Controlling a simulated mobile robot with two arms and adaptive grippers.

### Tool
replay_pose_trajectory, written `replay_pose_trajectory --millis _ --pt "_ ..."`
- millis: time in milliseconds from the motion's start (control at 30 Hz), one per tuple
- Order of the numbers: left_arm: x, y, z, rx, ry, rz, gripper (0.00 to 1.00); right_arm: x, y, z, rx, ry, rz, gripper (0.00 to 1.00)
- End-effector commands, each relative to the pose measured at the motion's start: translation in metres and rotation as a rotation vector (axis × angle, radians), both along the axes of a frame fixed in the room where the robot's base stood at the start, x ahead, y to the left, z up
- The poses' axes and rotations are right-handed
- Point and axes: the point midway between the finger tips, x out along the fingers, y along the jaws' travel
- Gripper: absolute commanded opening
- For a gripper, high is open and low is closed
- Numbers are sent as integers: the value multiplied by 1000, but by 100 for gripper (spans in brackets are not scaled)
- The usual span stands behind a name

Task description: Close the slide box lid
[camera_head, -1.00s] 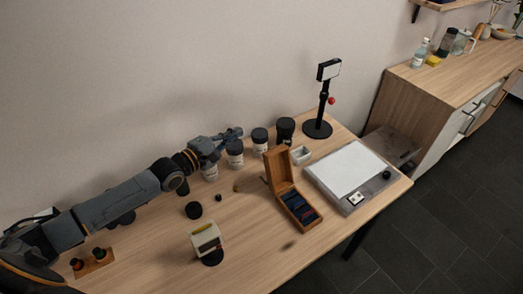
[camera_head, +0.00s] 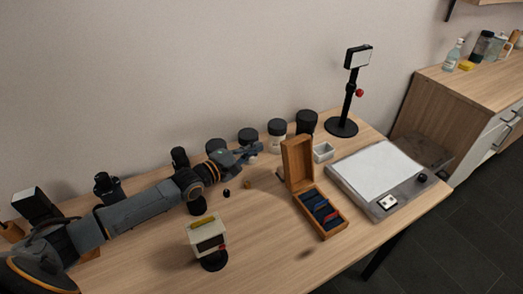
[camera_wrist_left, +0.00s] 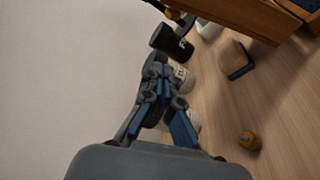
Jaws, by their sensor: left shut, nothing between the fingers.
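The wooden slide box stands open on the table, right of centre in the head view. Its lid (camera_head: 298,160) stands up at the far end, and its base (camera_head: 331,232) holds several dark, blue and red slides (camera_head: 322,210). Part of the wooden box also shows at the top right of the left wrist view (camera_wrist_left: 238,14). My left gripper (camera_head: 258,148) is shut and empty, left of the raised lid and apart from it. Its blue fingers also show in the left wrist view (camera_wrist_left: 157,65). My right gripper is out of view.
Black-lidded jars (camera_head: 277,134) stand behind my left gripper. A small white tray (camera_head: 323,152), a light panel (camera_head: 378,170) and a black stand (camera_head: 345,110) are right of the lid. A cream device (camera_head: 207,235) stands front left. The table front of the box is clear.

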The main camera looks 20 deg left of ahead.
Motion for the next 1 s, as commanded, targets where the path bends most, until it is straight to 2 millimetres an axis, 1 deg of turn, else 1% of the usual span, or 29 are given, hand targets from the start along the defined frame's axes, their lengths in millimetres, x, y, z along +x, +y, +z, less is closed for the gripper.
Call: replay_pose_trajectory --millis 33,200,533,600,700,867,1000 --pt "8 -3 2 0 -5 0 0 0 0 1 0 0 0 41" --pt "36 -17 0 1 -4 -1 0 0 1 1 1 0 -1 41" --pt "79 -35 -4 2 -3 -1 0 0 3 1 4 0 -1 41" --pt "72 -42 -1 -3 2 -3 0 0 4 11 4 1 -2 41" --pt "65 -48 2 -2 3 -2 0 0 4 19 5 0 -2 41" --pt "56 -58 6 -2 1 -2 0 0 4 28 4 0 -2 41" --pt "52 -62 7 0 1 -1 0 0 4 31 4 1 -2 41"
